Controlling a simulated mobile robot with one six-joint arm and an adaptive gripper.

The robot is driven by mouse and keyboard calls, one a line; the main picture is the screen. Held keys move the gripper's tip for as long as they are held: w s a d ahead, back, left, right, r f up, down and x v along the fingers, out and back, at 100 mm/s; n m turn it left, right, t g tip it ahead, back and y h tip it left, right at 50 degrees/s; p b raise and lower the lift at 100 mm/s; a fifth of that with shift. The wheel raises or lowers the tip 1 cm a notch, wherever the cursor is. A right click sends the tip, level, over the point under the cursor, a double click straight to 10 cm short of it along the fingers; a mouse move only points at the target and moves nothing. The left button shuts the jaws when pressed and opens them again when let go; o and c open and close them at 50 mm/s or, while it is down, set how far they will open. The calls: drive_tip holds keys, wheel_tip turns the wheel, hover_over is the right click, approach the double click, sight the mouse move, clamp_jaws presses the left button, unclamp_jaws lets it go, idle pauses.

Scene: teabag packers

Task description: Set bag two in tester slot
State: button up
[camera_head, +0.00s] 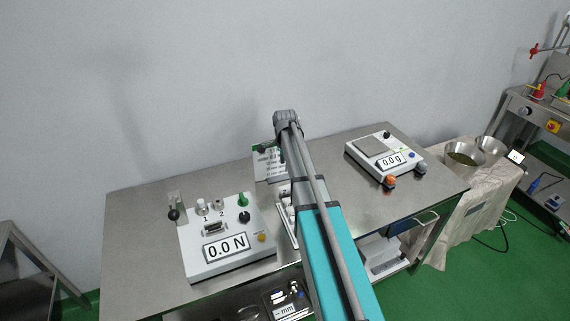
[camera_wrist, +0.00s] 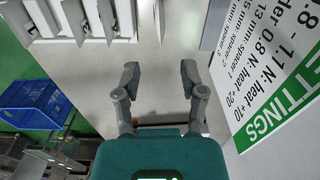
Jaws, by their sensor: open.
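The tester (camera_head: 228,240) is a white box on the left of the steel table, with a display reading 0.0 N. Small posts labelled 1 and 2 stand near its back, with a dark slot-like fitting (camera_head: 215,228) below them. A white rack (camera_wrist: 85,40) with upright dividers shows at the top left of the wrist view. It is partly hidden behind my arm in the head view (camera_head: 288,222). I cannot tell which thing is bag two. My gripper (camera_wrist: 160,72) is open, with nothing between its fingers, beside the rack and apart from it.
A settings sign (camera_wrist: 275,85) stands close at the right of my gripper. A scale (camera_head: 385,155) reading 0.0 g sits on the right of the table (camera_head: 140,212). A blue crate (camera_wrist: 35,103) is low at the left. Bowls (camera_head: 463,155) stand on a covered table further right.

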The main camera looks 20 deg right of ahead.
drive_tip(key=s+a+n, duration=0.8)
drive_tip(key=s, duration=0.4)
drive_tip(key=s+a+n, duration=0.8)
drive_tip(key=s+n, duration=0.1)
drive_tip(key=s, duration=0.4)
drive_tip(key=shift+n, duration=0.3)
